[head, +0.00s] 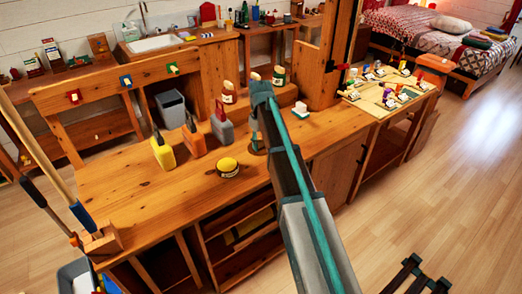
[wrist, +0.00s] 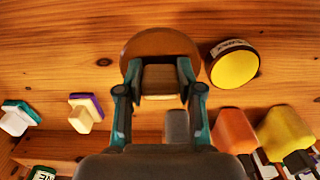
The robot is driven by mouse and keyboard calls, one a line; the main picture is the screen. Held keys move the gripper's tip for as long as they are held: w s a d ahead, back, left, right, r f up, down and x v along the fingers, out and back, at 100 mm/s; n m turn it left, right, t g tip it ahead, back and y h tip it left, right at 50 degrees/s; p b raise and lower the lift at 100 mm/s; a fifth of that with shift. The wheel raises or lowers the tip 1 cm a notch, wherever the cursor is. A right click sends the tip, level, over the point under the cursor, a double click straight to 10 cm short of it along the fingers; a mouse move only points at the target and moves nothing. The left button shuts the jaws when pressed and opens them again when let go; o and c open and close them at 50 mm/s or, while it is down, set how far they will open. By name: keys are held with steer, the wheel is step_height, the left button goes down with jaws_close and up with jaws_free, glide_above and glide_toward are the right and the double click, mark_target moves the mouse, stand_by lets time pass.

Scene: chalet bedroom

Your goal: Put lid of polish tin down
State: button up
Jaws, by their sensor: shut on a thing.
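The polish tin (head: 228,168) is a short round tin with a dark, labelled side and a yellow top face. It stands on the wooden bench, and it also shows in the wrist view (wrist: 235,66). My gripper (wrist: 160,88) is shut on a brown piece that looks like the knob of a round brown lid (wrist: 160,42). The lid is beside the tin in the wrist view, apart from it or nearly touching. In the head view my gripper (head: 258,146) is low over the bench, right of the tin. My arm hides most of the lid there, and I cannot tell whether it touches the bench.
Yellow (head: 162,152), orange (head: 193,138) and grey (head: 222,126) containers stand behind the tin. A white block (head: 300,110) lies to the right. A board of small items (head: 388,90) is at the bench's right end. Bare wood (head: 130,205) lies left of the tin.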

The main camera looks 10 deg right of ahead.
steer(key=p, duration=0.1)
glide_above(261, 159)
step_height(261, 159, down, 5)
steer(key=shift+r, duration=0.15)
steer(key=shift+w+f+p, duration=0.1)
steer(key=shift+f+p, duration=0.55)
steer(key=shift+f, duration=1.15)
steer(key=o, duration=1.1)
steer(key=shift+f, duration=0.15)
steer(key=shift+o, duration=0.2)
step_height(261, 159, up, 12)
steer(key=b, duration=0.2)
steer(key=shift+r+b, duration=0.2)
steer(key=shift+b, duration=0.2)
